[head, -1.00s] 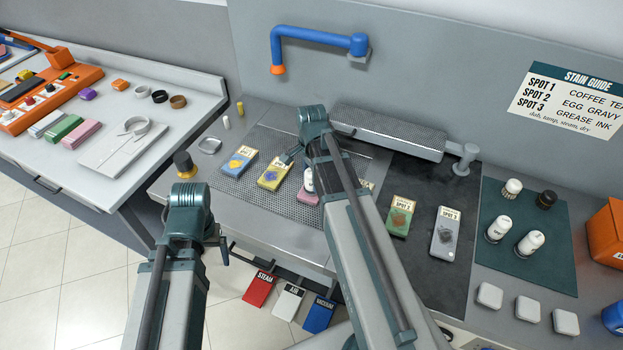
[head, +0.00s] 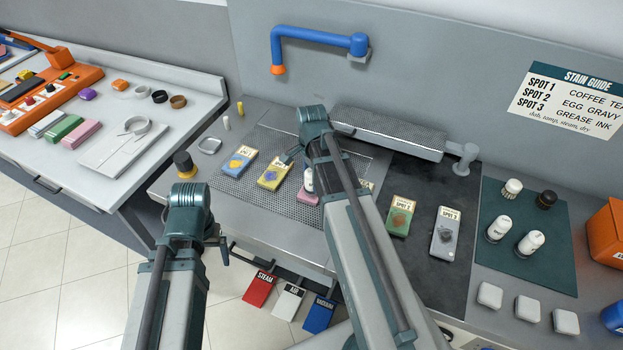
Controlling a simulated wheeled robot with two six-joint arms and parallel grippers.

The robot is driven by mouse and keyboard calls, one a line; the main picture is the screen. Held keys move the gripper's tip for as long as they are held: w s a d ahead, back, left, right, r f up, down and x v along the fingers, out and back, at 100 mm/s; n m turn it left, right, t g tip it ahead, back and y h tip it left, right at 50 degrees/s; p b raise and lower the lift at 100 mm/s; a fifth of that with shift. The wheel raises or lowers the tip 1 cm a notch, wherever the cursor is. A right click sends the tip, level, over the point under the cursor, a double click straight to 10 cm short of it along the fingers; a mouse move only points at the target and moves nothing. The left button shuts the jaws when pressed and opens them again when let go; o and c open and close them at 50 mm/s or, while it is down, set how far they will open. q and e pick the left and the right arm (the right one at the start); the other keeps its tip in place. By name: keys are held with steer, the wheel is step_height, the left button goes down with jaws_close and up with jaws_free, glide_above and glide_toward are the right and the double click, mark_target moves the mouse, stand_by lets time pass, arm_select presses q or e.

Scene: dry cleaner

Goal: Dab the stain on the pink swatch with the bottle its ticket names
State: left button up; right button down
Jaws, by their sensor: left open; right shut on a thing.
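The pink swatch (head: 307,198) lies on the perforated board, mostly hidden by the bottle and my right arm; its ticket and stain cannot be seen. My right gripper (head: 305,163) is shut on a white bottle (head: 308,182) with a dark band, held upright over the pink swatch. Whether the bottle touches the swatch cannot be told. My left gripper (head: 224,249) is open and empty in front of the bench edge. A stain guide (head: 565,101) on the wall pairs SPOT 1, 2 and 3 with stains.
Blue (head: 239,162), yellow (head: 274,172), green (head: 399,217) and grey (head: 445,234) swatches lie along the bench. More bottles (head: 530,243) stand on a dark green mat (head: 543,275) at right. A blue swing arm (head: 318,38) and padded board (head: 385,132) are behind.

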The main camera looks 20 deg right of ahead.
steer(key=shift+r+p, duration=3.5)
steer(key=shift+r, duration=0.05)
steer(key=shift+f, duration=0.15)
